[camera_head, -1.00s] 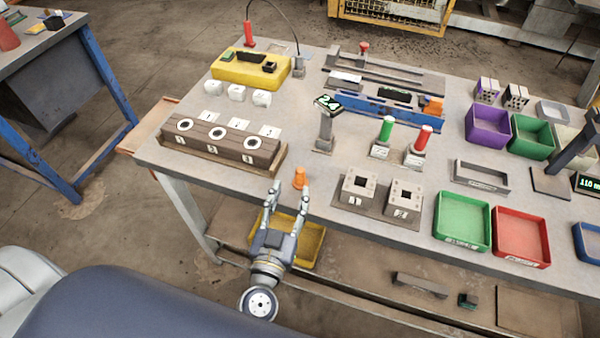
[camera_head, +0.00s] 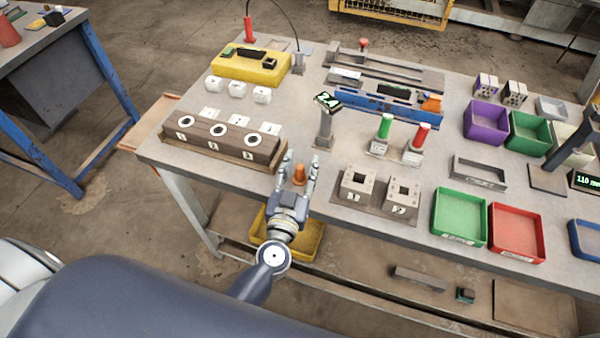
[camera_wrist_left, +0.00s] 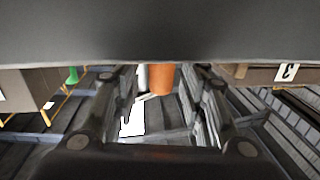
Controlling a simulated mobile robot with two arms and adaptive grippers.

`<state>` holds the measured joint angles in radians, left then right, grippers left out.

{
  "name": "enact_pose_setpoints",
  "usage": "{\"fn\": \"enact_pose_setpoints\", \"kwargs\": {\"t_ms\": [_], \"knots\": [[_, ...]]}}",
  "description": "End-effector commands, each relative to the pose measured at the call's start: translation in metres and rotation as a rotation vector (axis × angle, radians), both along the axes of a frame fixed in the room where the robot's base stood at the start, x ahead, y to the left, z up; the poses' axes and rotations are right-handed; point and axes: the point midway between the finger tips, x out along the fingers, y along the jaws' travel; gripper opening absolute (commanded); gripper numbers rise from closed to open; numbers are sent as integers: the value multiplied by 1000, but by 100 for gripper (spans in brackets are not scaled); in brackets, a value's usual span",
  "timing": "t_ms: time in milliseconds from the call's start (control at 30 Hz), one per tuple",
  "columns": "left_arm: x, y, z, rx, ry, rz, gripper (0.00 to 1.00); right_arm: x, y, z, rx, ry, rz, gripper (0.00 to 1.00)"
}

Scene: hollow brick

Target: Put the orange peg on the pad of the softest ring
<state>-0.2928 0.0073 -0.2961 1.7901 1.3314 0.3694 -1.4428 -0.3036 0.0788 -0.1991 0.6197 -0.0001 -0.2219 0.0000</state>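The orange peg (camera_head: 299,174) stands on the table near its front edge, between the brown ring block and the grey hollow blocks. My left gripper (camera_head: 299,168) is open, with its two fingers on either side of the peg. In the left wrist view the peg (camera_wrist_left: 161,79) shows between the fingers, slightly ahead and with its top hidden; I cannot tell whether a finger touches it. The brown block (camera_head: 220,142) carries several white-and-black rings, marked 1, 2 and 3. White numbered pads (camera_head: 240,121) lie behind it. My right gripper is not in view.
Grey hollow blocks (camera_head: 380,191) stand just right of the peg. A post with a small display (camera_head: 326,112) rises behind it. Green (camera_head: 460,216) and red (camera_head: 516,232) trays sit at the front right. A yellow bin (camera_head: 312,242) is below the table edge.

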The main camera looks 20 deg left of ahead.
Motion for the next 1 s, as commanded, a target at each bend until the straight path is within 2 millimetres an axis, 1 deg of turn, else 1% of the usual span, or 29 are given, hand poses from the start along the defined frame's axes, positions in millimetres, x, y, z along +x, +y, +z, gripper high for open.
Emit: {"fn": "enact_pose_setpoints", "kwargs": {"t_ms": [33, 67, 100, 133, 333, 567, 667, 767, 900, 933, 1000], "knots": [[0, 0, 0, 0, 0, 0, 22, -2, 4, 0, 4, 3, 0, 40], [0, 0, 0, 0, 0, 0, 15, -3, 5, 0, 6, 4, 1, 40], [0, 0, 0, 0, 0, 0, 6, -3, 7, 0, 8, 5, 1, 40], [0, 0, 0, 0, 0, 0, 2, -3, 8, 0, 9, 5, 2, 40], [0, 0, 0, 0, 0, 0, 0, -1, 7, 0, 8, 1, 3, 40], [0, 0, 3, 0, 0, 1, 0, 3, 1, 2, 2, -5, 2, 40], [0, 0, 10, -2, -1, 2, 0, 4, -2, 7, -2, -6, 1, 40], [0, 0, 21, -4, -1, 2, 0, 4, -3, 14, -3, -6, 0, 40], [0, 0, 43, -5, -1, 2, 0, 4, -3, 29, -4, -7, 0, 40], [-7, 0, 36, -1, 4, 0, 0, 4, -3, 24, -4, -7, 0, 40], [-23, 0, 35, 1, 3, -1, 0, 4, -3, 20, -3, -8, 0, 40]]}}
